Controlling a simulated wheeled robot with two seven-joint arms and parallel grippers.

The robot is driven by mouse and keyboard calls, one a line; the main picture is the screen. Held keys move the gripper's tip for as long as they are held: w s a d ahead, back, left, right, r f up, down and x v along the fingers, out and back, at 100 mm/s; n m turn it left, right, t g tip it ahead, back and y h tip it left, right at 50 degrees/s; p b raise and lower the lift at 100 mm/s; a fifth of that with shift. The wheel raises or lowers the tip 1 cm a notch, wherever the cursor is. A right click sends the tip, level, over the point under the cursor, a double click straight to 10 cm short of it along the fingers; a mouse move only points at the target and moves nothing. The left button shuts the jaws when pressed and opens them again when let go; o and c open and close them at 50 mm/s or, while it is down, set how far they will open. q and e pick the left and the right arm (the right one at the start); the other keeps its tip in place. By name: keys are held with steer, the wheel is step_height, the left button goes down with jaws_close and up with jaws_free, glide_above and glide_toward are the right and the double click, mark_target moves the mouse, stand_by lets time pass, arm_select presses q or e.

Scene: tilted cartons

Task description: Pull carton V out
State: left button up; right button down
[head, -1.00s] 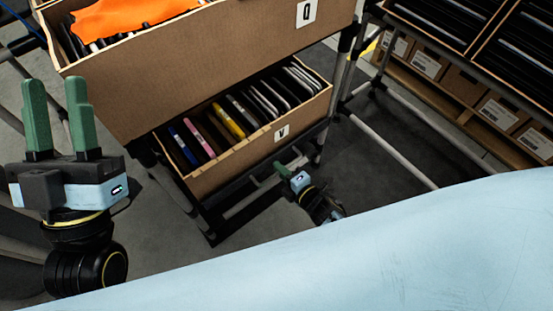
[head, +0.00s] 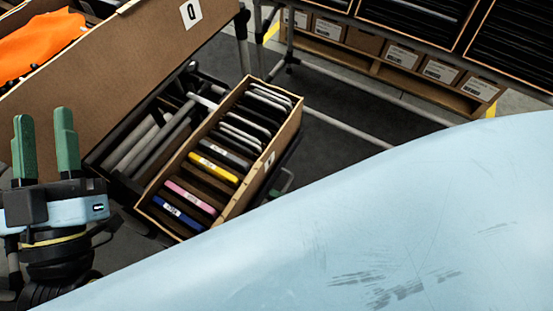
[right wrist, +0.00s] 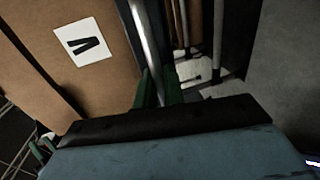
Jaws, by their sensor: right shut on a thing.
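Carton V (head: 223,194) is a tilted brown open box with several upright coloured and grey items in it. It sticks out from the rack, clear of the carton above. Its labelled front shows in the right wrist view (right wrist: 45,75). My right gripper (right wrist: 160,88) has its green fingers beside that front, around a silver bar (right wrist: 146,40); the exact contact is hard to see. In the head view only a bit of the right gripper (head: 285,182) shows; my light-blue body hides the rest. My left gripper (head: 45,150) is open and empty at the left.
A larger carton (head: 150,60) with an orange cloth (head: 40,45) sits above and left. Bare rollers (head: 150,140) lie beside carton V on the rack. Another rack with black bins and small boxes (head: 402,55) stands at the back right. Dark floor between is free.

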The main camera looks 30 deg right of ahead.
steer(key=shift+s+d, duration=0.1)
steer(key=shift+d, duration=0.1)
steer(key=c, duration=1.6)
jaws_free()
steer(key=shift+c, duration=0.2)
